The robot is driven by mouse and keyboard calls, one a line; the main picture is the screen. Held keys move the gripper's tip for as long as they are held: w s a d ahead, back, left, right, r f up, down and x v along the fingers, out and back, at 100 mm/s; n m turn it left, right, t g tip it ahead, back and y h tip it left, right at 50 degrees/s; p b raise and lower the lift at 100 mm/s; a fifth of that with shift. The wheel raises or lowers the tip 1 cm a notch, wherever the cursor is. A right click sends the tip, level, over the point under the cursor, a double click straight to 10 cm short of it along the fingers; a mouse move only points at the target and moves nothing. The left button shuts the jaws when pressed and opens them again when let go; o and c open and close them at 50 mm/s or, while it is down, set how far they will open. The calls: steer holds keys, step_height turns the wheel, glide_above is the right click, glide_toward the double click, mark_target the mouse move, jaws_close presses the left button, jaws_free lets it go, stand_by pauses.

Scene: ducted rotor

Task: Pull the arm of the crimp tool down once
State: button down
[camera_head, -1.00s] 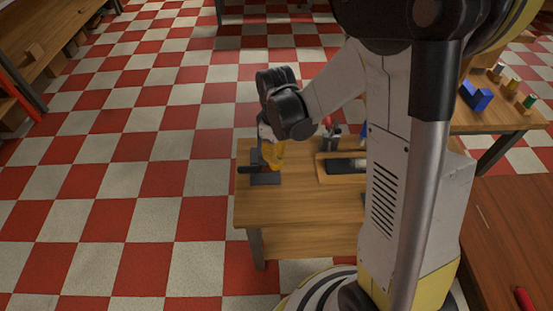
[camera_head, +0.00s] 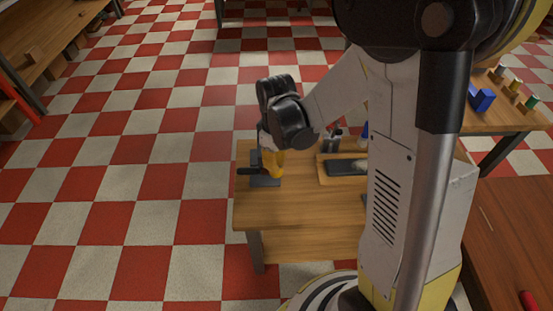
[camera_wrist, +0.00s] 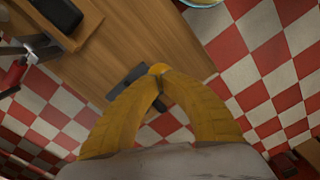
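In the wrist view the fingertips of my gripper (camera_wrist: 158,78) come together. A small orange rounded part (camera_wrist: 158,68) shows right at the tips; I cannot tell whether it is gripped or only touched. Dark parts of the crimp tool (camera_wrist: 125,84) show just beyond the fingers. The tool's arm is mostly hidden.
A wooden tray (camera_head: 327,176) with a dark block (camera_head: 346,167) lies to the right on the table. In the wrist view, a red-handled tool (camera_wrist: 14,74) is at the left. Another table at right holds a blue block (camera_head: 482,97). The checkered floor at left is clear.

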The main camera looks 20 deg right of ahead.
steer(key=shift+s+f+b, duration=0.25)
steer(key=shift+f+b, duration=0.25)
steer(key=shift+f, duration=0.25)
steer(key=shift+s+a+f+b, duration=0.1)
steer(key=shift+s+f+b, duration=0.1)
steer(key=shift+f+b, duration=0.65)
steer(key=shift+f, duration=0.15)
steer(key=shift+f+b, duration=0.8)
steer(key=shift+f+b, duration=0.7)
steer(key=shift+f, duration=0.25)
